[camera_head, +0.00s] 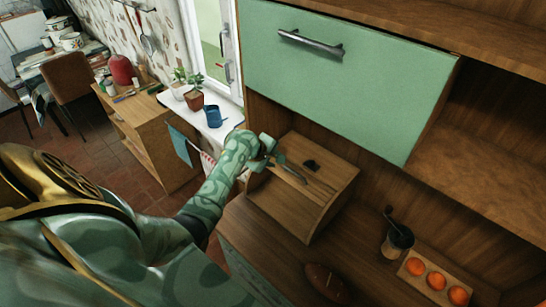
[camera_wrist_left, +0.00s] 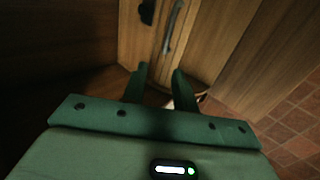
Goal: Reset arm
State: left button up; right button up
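My left arm reaches in from the left in the head view. Its gripper (camera_head: 268,150) is over the left edge of a wooden box (camera_head: 335,190) on the counter. In the left wrist view, the fingers of my left gripper (camera_wrist_left: 161,75) stand apart with nothing between them, so it is open and empty. A slim grey curved piece (camera_head: 292,172) and a small dark piece (camera_head: 311,165) show on the box, just beyond the fingers. Whether the fingers touch the box I cannot tell. My right gripper is not in view.
A green cabinet door (camera_head: 350,75) with a dark handle (camera_head: 310,43) hangs above the box. A dark grinder (camera_head: 397,240), a tray (camera_head: 413,283) of oranges and a brown loaf (camera_head: 327,283) are on the counter. A blue mug (camera_head: 213,115) and plants stand on the windowsill.

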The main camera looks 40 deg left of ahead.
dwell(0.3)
pick_arm(q)
jog(key=s+d+m+g+y, duration=0.1)
jog(key=s+d+m+y, duration=0.35)
jog(key=s+m, duration=0.95)
jog(key=s+d+r+m, duration=0.7)
jog(key=s+r+m, duration=0.3)
jog(key=s, duration=0.3)
jog(key=s+d+f+g+h+b, duration=0.15)
jog(key=f+b, duration=0.75)
jog(key=f, duration=1.4)
jog(key=s+d+f+g+h+b, duration=0.2)
jog(key=f+b, duration=0.6)
jog(key=f, duration=1.4)
jog(key=s+f+n+g+b, duration=0.1)
jog(key=s+f+b, duration=0.6)
jog(key=s+f, duration=0.3)
jog(key=s+f+n+g+b, duration=0.1)
jog(key=s+f+b, duration=0.5)
jog(key=f, duration=1.2)
jog(key=s+n, duration=0.1)
jog(key=s, duration=0.3)
jog(key=shift+d+f+b, duration=0.25)
jog(key=shift+b, duration=0.1)
